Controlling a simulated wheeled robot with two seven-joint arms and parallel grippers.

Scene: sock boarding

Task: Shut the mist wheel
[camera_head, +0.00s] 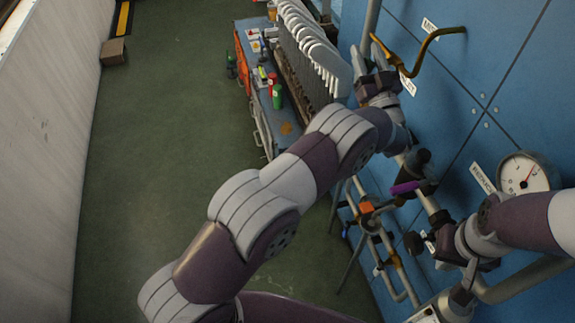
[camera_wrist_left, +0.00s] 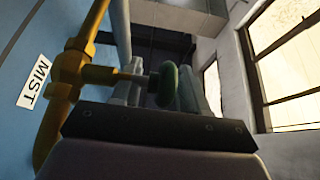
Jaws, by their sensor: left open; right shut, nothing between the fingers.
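The mist wheel (camera_wrist_left: 167,85) is a small green handwheel on a stem from a brass valve (camera_wrist_left: 72,75). A MIST label (camera_wrist_left: 33,82) is on the blue wall beside it. In the left wrist view, the wheel shows between the two fingers of my left gripper (camera_wrist_left: 160,88). The fingers are open, and I cannot tell whether either touches the wheel. In the head view, my left gripper (camera_head: 368,58) is beside the brass pipe (camera_head: 421,52), and the wheel is not clearly visible. My right gripper (camera_head: 471,273) is shut and empty at the lower right.
A pressure gauge (camera_head: 527,175) is on the blue wall (camera_head: 480,70). Pipes with a purple part (camera_head: 405,187) and an orange part (camera_head: 366,207) run below it.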

